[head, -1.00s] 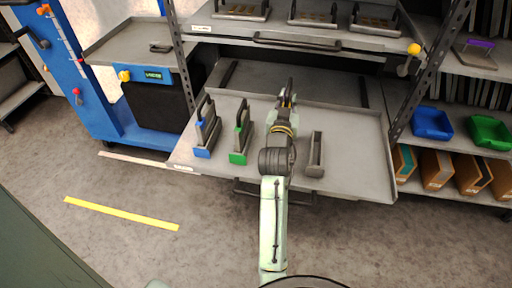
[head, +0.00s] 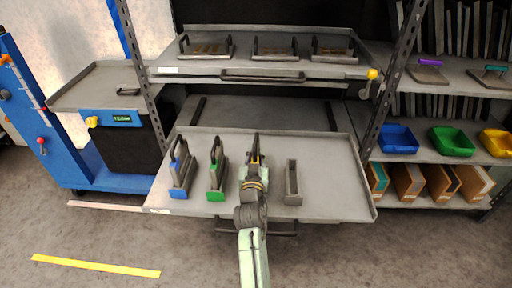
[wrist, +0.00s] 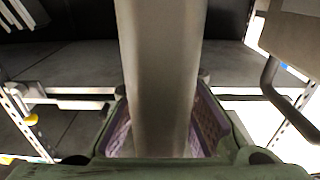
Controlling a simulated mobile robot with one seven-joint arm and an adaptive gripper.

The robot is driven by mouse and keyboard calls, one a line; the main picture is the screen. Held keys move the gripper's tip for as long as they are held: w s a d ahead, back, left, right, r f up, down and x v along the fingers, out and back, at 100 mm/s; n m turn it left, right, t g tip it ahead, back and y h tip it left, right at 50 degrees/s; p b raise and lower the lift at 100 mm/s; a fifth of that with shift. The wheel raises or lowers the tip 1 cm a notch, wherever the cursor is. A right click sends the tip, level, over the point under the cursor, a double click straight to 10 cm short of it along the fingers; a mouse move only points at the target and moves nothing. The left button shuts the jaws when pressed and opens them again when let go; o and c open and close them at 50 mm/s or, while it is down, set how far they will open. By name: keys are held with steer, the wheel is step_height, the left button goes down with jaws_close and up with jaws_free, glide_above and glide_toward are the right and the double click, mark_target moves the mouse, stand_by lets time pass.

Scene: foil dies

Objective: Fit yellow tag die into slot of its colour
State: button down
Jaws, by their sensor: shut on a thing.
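My gripper (head: 254,150) is over the pull-out tray (head: 335,200), between the green-marked holder and a bare grey holder. In the wrist view it is shut on a grey metal bar (wrist: 160,60), which stands between its purple pads; this seems to be part of a die. I see no yellow tag on it, and my arm hides most of it in the head view. A blue-marked holder (head: 179,192) and a green-marked holder (head: 216,194) each carry a die with a dark handle. The grey holder (head: 292,185) to the right looks empty; its colour mark does not show.
Several handled dies stand on the upper shelf (head: 350,70) behind the tray. Blue (head: 398,138), green (head: 450,141) and yellow (head: 496,142) bins sit on the right rack. A blue machine (head: 125,170) stands left. The tray's right part is clear.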

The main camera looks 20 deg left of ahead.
steer(key=shift+f, duration=0.55)
steer(key=shift+f, duration=0.2)
steer(key=c, duration=1.9)
jaws_free()
steer(key=shift+f, duration=0.2)
steer(key=o, duration=0.4)
steer(key=shift+c, duration=0.2)
